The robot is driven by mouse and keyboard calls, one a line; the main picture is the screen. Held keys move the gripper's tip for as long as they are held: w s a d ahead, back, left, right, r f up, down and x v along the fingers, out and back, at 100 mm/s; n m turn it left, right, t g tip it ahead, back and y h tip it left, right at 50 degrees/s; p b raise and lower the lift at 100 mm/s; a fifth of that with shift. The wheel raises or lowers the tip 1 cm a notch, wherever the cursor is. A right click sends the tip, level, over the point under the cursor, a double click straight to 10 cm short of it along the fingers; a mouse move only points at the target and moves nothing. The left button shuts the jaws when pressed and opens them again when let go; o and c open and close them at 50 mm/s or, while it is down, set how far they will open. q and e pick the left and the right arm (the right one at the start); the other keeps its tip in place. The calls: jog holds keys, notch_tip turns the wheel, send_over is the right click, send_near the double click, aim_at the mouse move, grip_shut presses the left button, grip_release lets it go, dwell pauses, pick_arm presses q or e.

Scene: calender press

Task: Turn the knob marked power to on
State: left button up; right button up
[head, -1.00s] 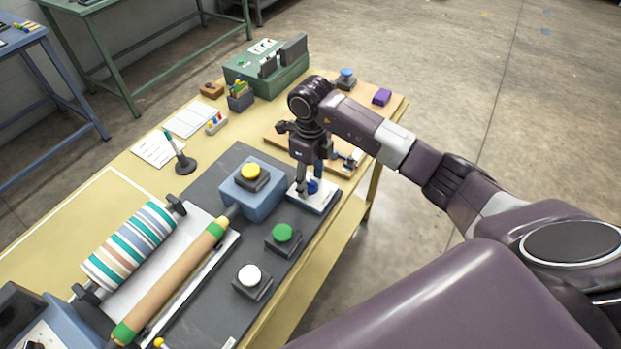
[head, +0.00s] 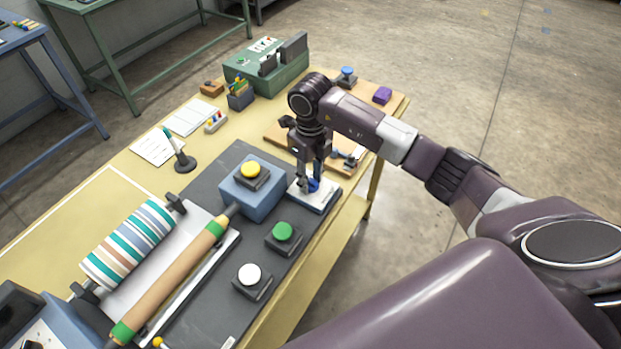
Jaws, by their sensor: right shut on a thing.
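A blue knob (head: 314,184) stands on a white plate (head: 318,201) at the right end of the dark press base. My right gripper (head: 308,183) points down over the plate and is shut on the blue knob, with its fingers around it. The fingers hide part of the knob and plate, and I cannot read any marking or the knob's setting. My left gripper is not in view.
A blue box with a yellow button (head: 250,170) stands left of the knob. Green (head: 283,232) and white (head: 249,275) buttons sit nearer the table's front edge. A striped roll (head: 130,240) and a tan roller (head: 170,283) lie at left. A wooden board (head: 283,136) lies behind the gripper.

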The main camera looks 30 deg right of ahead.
aim_at(311, 181)
jog(key=m+b, duration=0.1)
jog(key=m, duration=0.4)
jog(key=shift+m, duration=0.3)
jog(key=shift+r+m, duration=0.1)
jog(key=shift+m, duration=2)
jog(key=o, duration=1.2)
jog(key=shift+c, duration=0.2)
notch_tip(311, 181, up, 12)
